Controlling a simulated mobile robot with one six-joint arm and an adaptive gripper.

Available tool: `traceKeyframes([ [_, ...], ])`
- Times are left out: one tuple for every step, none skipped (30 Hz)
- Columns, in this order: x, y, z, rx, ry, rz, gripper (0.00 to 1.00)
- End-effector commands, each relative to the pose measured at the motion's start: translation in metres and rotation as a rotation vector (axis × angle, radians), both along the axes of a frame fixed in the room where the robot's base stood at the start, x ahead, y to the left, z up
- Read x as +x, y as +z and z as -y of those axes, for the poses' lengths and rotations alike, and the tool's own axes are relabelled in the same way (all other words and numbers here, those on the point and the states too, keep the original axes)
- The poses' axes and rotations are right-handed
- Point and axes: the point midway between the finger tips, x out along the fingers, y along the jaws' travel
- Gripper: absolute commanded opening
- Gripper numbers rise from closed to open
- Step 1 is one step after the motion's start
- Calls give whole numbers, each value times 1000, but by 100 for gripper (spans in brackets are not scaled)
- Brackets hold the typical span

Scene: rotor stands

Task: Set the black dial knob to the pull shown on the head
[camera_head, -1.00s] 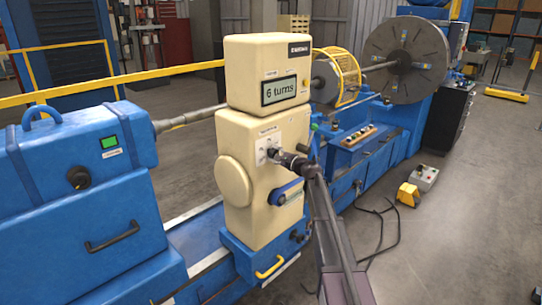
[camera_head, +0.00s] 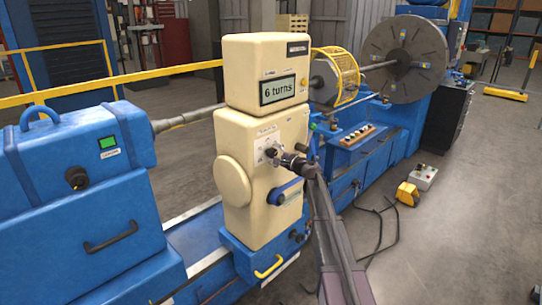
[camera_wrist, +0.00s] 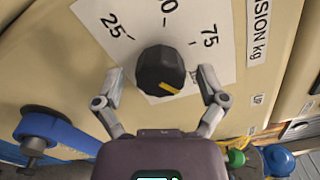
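The black dial knob (camera_wrist: 161,72) sits on a white scale plate (camera_wrist: 105,22) in the wrist view. The plate shows 25 at left, a partly cut-off number at top and 75 at right. The knob's yellow mark lies at its lower right edge. My gripper (camera_wrist: 160,74) is open, with one finger on each side of the knob and visible gaps between. In the head view, my gripper (camera_head: 283,158) is at the plate on the cream head (camera_head: 240,135), partly hiding the knob.
A blue crank handle (camera_head: 285,192) sits below the plate; it also shows at left in the wrist view (camera_wrist: 52,130). A label ending "SION kg" (camera_wrist: 258,30) is right of the plate. A yellow pedal (camera_head: 408,193) and cables lie on the floor at right.

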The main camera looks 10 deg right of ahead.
Motion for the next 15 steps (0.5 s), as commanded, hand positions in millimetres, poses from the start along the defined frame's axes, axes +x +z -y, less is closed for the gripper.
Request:
traceKeyframes([
  [0, 0, -1, 1, 1, 0, 93],
  [0, 0, -1, 1, 2, 0, 93],
  [1, 0, -1, 1, 2, 0, 93],
  [1, 0, -1, 1, 2, 0, 93],
  [1, 1, -1, 1, 2, 0, 93],
  [1, 1, -1, 1, 3, 0, 93],
  [1, 1, -1, 1, 3, 0, 93],
  [1, 1, -1, 2, 3, 0, 93],
  [0, 1, -1, 2, 3, 0, 93],
  [0, 1, -1, 2, 3, 0, 93],
  [-1, 1, 0, 2, 3, 0, 93],
  [-3, 1, 1, 2, 3, 0, 93],
  [-4, 1, 1, 2, 3, 0, 93],
  [-5, 1, 2, 2, 3, 0, 93],
  [-8, 1, 4, 3, 2, 0, 93],
])
